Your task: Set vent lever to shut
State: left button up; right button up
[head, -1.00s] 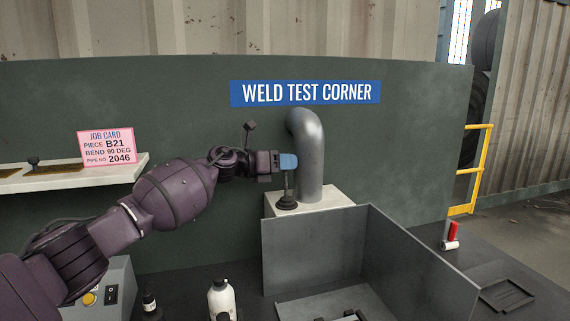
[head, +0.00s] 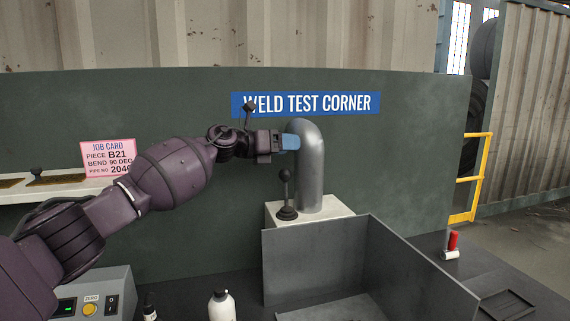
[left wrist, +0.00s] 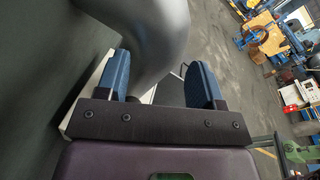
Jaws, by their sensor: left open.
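The lever (head: 285,175) is a dark rod with a round black knob, standing about upright from a round black base on the white box (head: 330,209). It is just left of the bent grey pipe (head: 311,175). My left gripper (head: 291,143) has blue fingers and is above the knob, clear of it, close to the pipe's upper part. In the left wrist view the blue fingers (left wrist: 160,80) are spread apart. The pipe (left wrist: 150,35) shows large beyond and between them, and no lever is visible there. My right gripper is out of view.
An open grey metal bin (head: 340,250) stands in front of the white box. A white bottle (head: 221,305) and a control box (head: 95,292) are at the lower left. A job card (head: 108,153) rests on a shelf; a red-handled item (head: 452,245) is at right.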

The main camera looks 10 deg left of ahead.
pick_arm(q)
notch_tip(320, 180, up, 12)
jog(key=shift+r, duration=0.25)
dwell(0.3)
